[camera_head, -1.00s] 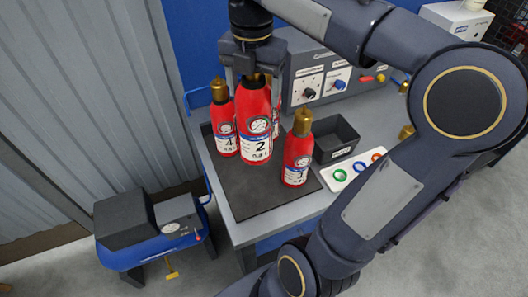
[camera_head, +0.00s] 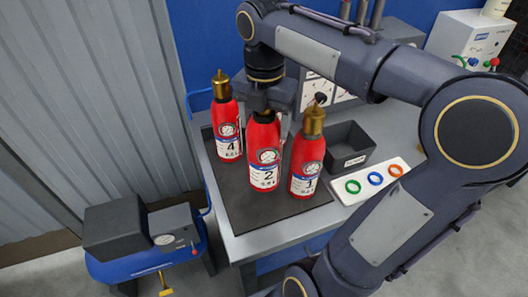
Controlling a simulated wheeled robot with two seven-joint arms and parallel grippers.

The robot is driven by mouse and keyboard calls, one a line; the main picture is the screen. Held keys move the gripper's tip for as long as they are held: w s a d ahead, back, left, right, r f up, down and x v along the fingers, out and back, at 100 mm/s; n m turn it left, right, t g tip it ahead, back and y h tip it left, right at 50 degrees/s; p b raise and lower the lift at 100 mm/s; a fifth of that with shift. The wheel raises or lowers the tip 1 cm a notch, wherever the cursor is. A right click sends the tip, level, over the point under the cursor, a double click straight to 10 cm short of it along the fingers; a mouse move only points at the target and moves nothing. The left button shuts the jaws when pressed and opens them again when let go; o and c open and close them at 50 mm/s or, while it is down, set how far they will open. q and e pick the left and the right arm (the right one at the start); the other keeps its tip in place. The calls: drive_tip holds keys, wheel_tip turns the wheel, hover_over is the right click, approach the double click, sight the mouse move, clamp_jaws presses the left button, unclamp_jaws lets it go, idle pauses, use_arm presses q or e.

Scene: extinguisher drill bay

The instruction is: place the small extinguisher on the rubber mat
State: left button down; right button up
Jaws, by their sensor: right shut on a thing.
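My right gripper (camera_head: 263,99) comes down from above and is shut on the top of the red extinguisher labelled 2 (camera_head: 264,158). That extinguisher is upright over the dark rubber mat (camera_head: 250,215); I cannot tell whether its base touches the mat. Red extinguisher 4 (camera_head: 228,130) stands at the back left of the mat, and red extinguisher 1 (camera_head: 307,165) stands close to the right of extinguisher 2. Both have brass tops. The gripper hides the top of extinguisher 2. My left gripper is not in view.
A black open bin (camera_head: 346,150) and a white tray with green, blue and orange rings (camera_head: 372,182) sit right of the mat. A control panel (camera_head: 318,90) stands behind, partly hidden by my arm. The mat's front is bare. A blue stand (camera_head: 150,262) is at lower left.

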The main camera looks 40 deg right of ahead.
wheel_tip(320, 180, down, 6)
drive_tip(key=shift+f, duration=0.1)
idle(0.4)
drive_tip(key=shift+f, duration=0.15)
drive_tip(key=o, duration=1.8)
drive_tip(key=shift+o, duration=0.2)
wheel_tip(320, 180, up, 12)
drive_tip(key=shift+r+p, duration=0.2)
drive_tip(key=shift+p, duration=0.25)
